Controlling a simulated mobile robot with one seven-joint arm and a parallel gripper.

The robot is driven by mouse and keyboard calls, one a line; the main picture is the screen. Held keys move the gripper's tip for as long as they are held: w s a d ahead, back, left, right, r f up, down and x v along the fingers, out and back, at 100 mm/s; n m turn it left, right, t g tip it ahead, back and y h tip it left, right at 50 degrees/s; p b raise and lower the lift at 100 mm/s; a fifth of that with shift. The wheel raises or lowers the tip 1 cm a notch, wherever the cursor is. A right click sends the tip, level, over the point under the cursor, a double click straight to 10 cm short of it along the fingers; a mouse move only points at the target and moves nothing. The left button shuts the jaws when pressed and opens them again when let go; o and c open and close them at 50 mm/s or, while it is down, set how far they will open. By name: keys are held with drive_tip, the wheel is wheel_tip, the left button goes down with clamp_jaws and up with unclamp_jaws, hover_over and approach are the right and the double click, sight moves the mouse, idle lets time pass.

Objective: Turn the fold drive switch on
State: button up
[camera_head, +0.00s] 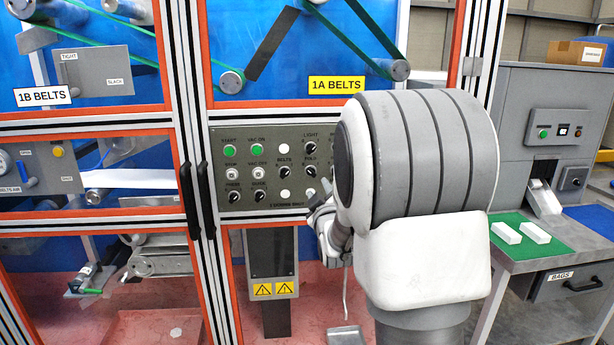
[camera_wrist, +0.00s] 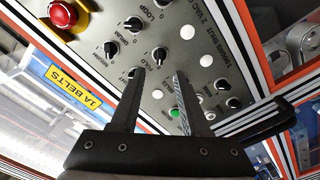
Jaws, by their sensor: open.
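The fold switch is a black rotary knob (camera_head: 311,172) on the grey control panel (camera_head: 221,211), in the middle row right of the belts knob (camera_head: 284,172). In the wrist view the fold knob (camera_wrist: 159,54) appears between the fingers of my gripper (camera_wrist: 157,49). The fingers are apart and empty; I cannot tell whether either touches the panel. The right finger covers the place of the belts knob there. In the head view my gripper (camera_head: 320,207) is mostly hidden by my arm near the panel's lower right. The fold pointer's exact setting is too small to read.
Nearby are the light knob (camera_wrist: 134,72), other black knobs, white discs and green buttons. A red emergency button (camera_wrist: 62,14) sits at the panel's other end in the wrist view. Black door handles (camera_head: 187,200) stick out left of the panel. A grey bench (camera_head: 520,262) stands right.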

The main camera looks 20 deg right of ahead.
sight(313, 175)
drive_tip(key=p+x, duration=0.1)
drive_tip(key=x, duration=0.8)
drive_tip(key=shift+f, duration=0.1)
clamp_jaws()
